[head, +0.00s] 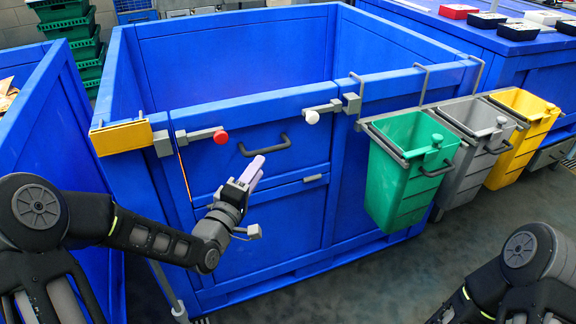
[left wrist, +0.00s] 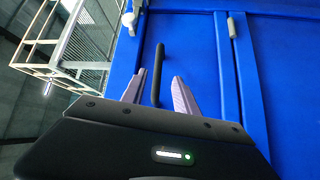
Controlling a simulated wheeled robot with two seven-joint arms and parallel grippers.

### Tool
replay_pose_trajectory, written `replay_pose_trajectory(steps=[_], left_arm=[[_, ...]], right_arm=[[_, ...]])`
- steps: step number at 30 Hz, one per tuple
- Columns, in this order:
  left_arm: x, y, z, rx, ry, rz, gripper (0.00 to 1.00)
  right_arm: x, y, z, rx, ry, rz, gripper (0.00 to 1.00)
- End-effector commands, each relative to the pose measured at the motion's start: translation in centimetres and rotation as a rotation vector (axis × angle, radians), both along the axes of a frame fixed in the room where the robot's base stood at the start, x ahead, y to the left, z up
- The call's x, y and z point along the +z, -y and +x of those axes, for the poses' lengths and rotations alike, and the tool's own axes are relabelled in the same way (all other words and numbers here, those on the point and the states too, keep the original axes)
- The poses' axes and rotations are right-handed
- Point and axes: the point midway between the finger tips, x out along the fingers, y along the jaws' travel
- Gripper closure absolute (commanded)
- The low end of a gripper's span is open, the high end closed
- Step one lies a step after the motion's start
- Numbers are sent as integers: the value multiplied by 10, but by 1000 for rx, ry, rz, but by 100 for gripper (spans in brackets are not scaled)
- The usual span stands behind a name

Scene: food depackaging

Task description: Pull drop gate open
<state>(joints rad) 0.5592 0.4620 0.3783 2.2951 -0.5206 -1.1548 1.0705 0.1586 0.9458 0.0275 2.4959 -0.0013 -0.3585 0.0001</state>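The drop gate (head: 228,163) is the blue front panel of a large blue bin, and it stands upright. Its dark handle (head: 264,147) is near the gate's upper middle. The handle also shows as a dark bar in the left wrist view (left wrist: 157,72). My left gripper (head: 255,172) is just below and in front of the handle in the head view. In the left wrist view its pale fingers (left wrist: 158,90) are apart, with the bar between them in the picture. I cannot tell whether they touch it. My right gripper is out of view; only that arm shows.
A latch with a red knob (head: 220,136) and one with a white knob (head: 312,117) sit along the bin's front top edge. Green (head: 408,165), grey (head: 470,135) and yellow (head: 520,125) buckets hang at the right. Open floor (head: 370,275) lies in front.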

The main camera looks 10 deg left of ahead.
Motion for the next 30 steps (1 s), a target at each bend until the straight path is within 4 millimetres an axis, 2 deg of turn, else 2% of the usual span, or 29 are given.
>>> replay_pose_trajectory(steps=[4, 17, 20, 30], left_arm=[[6, -1, -1, -6, 6, -79, 64], [4, 0, 4, -5, 1, -84, 64], [5, 2, 13, -5, 1, -84, 64], [12, 14, 62, -6, 1, -83, 64]], right_arm=[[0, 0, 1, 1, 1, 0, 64], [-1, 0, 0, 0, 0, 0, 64], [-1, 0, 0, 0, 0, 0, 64], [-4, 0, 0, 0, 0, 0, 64]])
